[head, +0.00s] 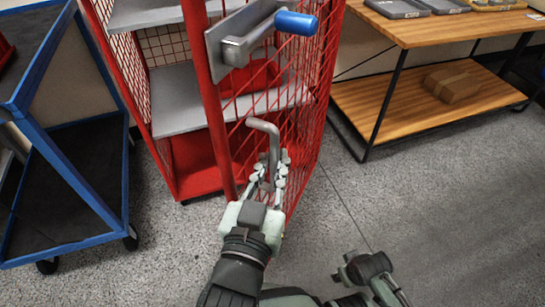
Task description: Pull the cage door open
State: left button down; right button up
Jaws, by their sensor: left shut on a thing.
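The red mesh cage door (212,120) stands ajar, with its near upright edge away from the cage (160,165). Grey shelves and a red base show through the gap on its left. A latch lever with a blue grip (296,23) sits on a grey plate high on the door. Below it is a bent grey metal handle (264,125). My left gripper (269,174) is shut on the lower part of this handle, in front of the mesh. The fingers hide that part.
A blue-framed cart (62,160) on wheels stands close at left. A wooden workbench (425,28) with trays on top and a cardboard box (452,85) on its lower shelf stands at right. The grey speckled floor (440,200) is clear at lower right.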

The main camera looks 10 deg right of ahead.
pick_arm(q)
jog(key=shift+s+d+f, duration=0.15)
dwell(0.3)
jog(key=c, duration=1.9)
grip_release()
jog(key=shift+o, duration=0.5)
